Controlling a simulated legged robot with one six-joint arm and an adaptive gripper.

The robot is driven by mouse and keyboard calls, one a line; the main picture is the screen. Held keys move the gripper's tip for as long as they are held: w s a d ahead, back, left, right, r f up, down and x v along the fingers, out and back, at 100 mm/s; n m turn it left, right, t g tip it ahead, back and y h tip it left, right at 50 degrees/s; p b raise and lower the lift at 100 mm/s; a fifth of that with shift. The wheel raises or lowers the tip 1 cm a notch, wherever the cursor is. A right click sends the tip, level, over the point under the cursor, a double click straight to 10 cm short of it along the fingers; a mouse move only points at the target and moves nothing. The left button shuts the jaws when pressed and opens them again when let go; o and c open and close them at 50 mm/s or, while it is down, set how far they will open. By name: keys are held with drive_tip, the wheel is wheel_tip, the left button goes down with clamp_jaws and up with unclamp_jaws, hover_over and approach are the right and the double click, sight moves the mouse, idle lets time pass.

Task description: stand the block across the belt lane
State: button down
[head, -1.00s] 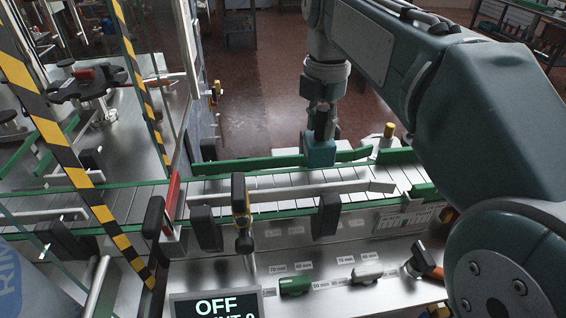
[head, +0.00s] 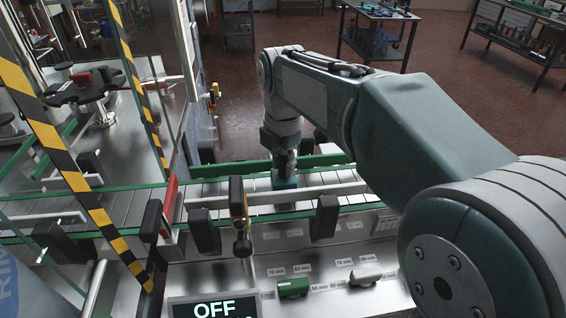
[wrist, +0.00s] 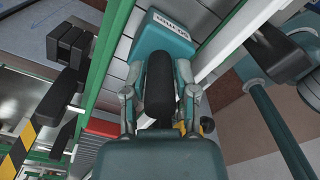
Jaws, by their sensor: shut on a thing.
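The block is teal with a pale printed label and a black, rounded grip. In the head view the block (head: 284,181) is low over the slatted belt lane (head: 222,189), between the far green rail and the near pale guide bar. I cannot tell whether its base touches the slats. In the wrist view the block (wrist: 164,36) lies beyond the fingertips, with belt slats on both sides. My gripper (wrist: 160,92) is shut on the black grip (wrist: 160,80), one finger on each side. In the head view my gripper (head: 284,158) points down above the block.
A pale guide bar (head: 325,190) runs along the lane's near side, with black clamps (head: 326,217) before it. A yellow-and-black tool (head: 239,215) stands at the front. A green piece (head: 293,287) and a grey piece (head: 366,277) rest on the labelled shelf. An OFF display (head: 213,306) is below.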

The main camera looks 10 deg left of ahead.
drive_tip(key=shift+c, duration=2)
unclamp_jaws()
drive_tip(key=shift+f, duration=0.1)
